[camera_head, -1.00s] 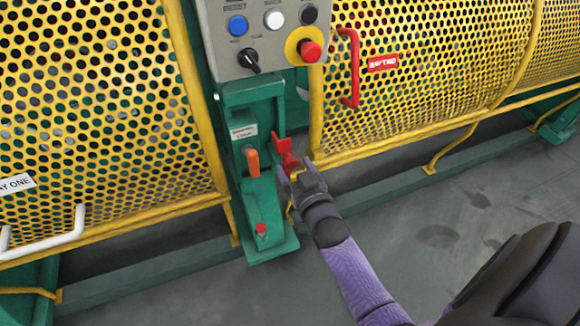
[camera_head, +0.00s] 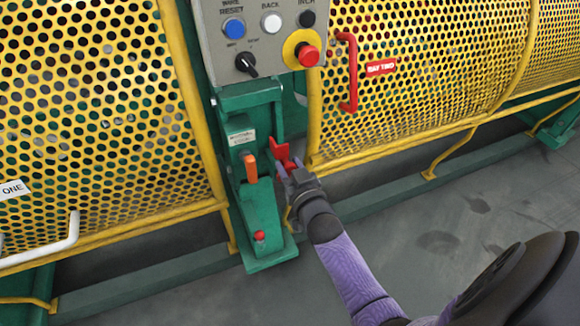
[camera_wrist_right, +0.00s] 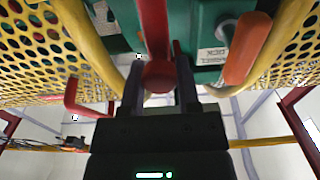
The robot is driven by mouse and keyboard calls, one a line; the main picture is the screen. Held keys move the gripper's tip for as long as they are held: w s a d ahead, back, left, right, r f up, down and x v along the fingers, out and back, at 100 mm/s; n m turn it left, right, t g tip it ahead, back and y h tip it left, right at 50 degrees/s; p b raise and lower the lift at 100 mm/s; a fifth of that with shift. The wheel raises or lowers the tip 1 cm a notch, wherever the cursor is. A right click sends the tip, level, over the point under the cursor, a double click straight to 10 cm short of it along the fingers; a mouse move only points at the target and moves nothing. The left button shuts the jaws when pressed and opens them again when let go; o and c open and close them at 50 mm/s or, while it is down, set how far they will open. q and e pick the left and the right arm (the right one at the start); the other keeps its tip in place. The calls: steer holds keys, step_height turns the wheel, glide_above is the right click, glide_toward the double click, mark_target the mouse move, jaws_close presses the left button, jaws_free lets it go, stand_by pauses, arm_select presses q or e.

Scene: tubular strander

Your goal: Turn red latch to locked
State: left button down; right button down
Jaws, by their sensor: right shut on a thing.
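The red latch (camera_head: 282,155) sits on the right side of the green post (camera_head: 262,205), below the control box. My right gripper (camera_head: 289,171) is at the latch's lower end, its fingers pointing up and to the left. In the right wrist view the red latch's bar (camera_wrist_right: 154,35) runs down to a rounded end between the two fingers of my right gripper (camera_wrist_right: 160,78), which is shut on it. The latch's mount is partly hidden. My left gripper is not in view.
An orange handle (camera_head: 251,168) is just left of the latch, with a red button (camera_head: 259,236) lower on the post. The grey control box (camera_head: 262,40) is above. Yellow perforated guards (camera_head: 420,80) stand on both sides; a red guard handle (camera_head: 350,75) is upper right. Open floor lies front right.

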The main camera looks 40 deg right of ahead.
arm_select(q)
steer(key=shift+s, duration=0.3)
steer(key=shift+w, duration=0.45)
